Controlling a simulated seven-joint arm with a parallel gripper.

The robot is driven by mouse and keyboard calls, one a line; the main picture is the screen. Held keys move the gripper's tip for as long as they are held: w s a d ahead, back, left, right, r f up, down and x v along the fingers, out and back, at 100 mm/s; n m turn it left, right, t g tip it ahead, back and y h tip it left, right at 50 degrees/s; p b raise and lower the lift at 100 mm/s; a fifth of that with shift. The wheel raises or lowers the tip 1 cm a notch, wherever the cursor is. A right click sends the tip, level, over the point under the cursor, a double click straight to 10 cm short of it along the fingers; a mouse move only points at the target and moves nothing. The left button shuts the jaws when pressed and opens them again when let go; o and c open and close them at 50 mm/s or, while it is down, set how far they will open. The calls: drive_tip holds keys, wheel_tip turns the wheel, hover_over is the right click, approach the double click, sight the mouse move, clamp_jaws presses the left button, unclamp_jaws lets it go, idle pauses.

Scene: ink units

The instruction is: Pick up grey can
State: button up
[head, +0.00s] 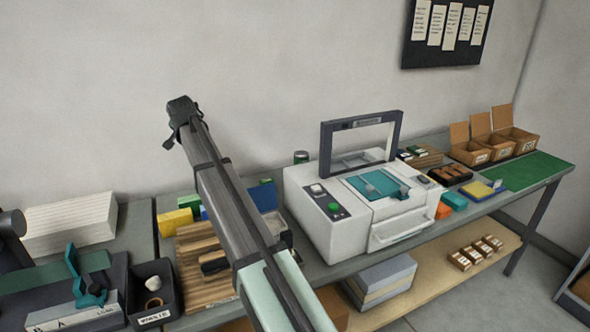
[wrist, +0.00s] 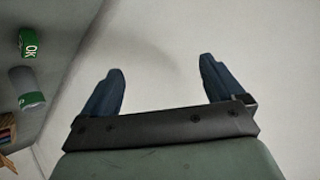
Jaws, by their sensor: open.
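The grey can (wrist: 22,78) shows at the left edge of the wrist view, a grey cylinder with a green part at its lower end. A green can (wrist: 28,42) with white "OK" lettering is beside it, a little higher in that view. My gripper (wrist: 160,68) is open, with its two dark blue fingers apart and nothing between them. In the head view my gripper (head: 181,117) is raised high before the wall, well above the table and apart from both cans. I cannot make out the grey can in the head view, where my arm covers part of the table.
A white machine (head: 330,215) with a raised frame stands right of my arm. A black bin (head: 154,290) and a stack of white sheets (head: 69,222) are at left. Open cartons (head: 470,152) are at far right.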

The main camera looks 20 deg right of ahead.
drive_tip(key=s+d+f+m+g+h, duration=0.1)
drive_tip(key=d+f+h, duration=0.15)
drive_tip(key=d, duration=0.65)
drive_tip(key=d+f+m+g+h, duration=0.1)
drive_tip(key=d+f, duration=0.2)
drive_tip(key=d, duration=0.7)
drive_tip(key=m+g+h, duration=0.1)
drive_tip(key=g+h, duration=0.1)
drive_tip(key=g, duration=0.1)
approach(300, 154)
drive_tip(key=x, duration=0.8)
drive_tip(key=shift+s+f, duration=0.1)
drive_tip(key=shift+f, duration=0.1)
drive_tip(key=shift+x, duration=2.7)
drive_tip(key=shift+s+a+f, duration=0.1)
drive_tip(key=shift+c, duration=0.3)
drive_tip(key=c, duration=1.1)
